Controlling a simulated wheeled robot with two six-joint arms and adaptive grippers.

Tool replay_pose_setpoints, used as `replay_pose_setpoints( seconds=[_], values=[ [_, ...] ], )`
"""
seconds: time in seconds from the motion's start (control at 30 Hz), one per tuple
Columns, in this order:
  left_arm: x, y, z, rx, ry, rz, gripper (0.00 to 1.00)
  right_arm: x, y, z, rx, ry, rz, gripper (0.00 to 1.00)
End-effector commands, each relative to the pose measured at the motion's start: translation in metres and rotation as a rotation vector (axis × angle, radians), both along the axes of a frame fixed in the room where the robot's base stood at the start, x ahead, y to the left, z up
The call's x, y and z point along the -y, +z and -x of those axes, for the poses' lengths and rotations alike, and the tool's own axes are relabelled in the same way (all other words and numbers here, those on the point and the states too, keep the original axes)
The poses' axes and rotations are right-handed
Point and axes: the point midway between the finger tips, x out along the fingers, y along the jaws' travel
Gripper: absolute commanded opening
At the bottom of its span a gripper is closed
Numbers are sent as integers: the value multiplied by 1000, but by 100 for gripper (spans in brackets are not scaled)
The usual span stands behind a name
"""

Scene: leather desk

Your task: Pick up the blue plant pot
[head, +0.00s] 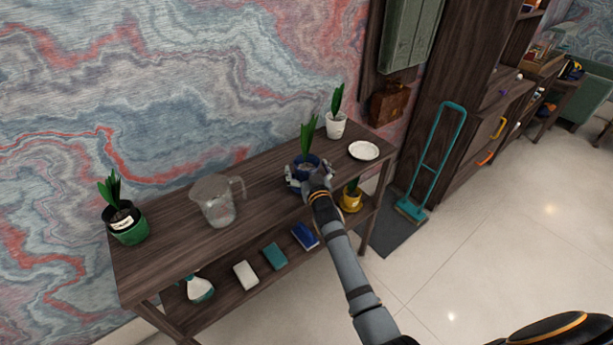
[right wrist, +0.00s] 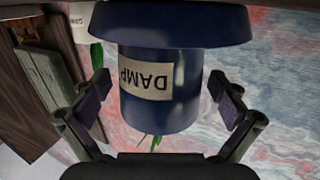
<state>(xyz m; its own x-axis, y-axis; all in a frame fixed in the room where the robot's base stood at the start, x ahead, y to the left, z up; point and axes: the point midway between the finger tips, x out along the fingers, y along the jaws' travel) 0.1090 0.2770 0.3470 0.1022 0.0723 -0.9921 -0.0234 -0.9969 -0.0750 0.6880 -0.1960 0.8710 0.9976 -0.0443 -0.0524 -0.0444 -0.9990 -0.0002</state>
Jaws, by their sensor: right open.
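The blue plant pot (head: 304,168) stands on the wooden table's top, with a green plant in it. In the right wrist view the pot (right wrist: 183,95) appears upside down, with a "DAMP" label on its side. My right gripper (head: 309,182) is at the pot's near side in the head view. In the right wrist view my right gripper (right wrist: 160,100) is open, with one finger on each side of the pot and visible gaps to it. The pot's lower near part is partly hidden by the gripper in the head view. My left gripper is not in view.
On the wooden table (head: 165,236) stand a green pot (head: 129,232), a clear pitcher (head: 216,203), a white pot (head: 336,128) and a white plate (head: 363,151). A yellow pot (head: 351,201), sponges and a spray bottle (head: 200,290) are on the lower shelf.

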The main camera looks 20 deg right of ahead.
Motion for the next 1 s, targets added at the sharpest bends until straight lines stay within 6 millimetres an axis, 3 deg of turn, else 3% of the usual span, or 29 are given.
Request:
replay_pose_setpoints(
  seconds=[0.17, 0.73, 1.0],
  values=[
    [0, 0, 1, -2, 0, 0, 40, 0, 0, 0, 0, 0, 0, 98],
    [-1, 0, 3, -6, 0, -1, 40, 0, 0, 0, 0, 0, 0, 22],
    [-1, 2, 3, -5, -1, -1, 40, 0, 4, -1, 4, 0, 0, 22]
  ],
)
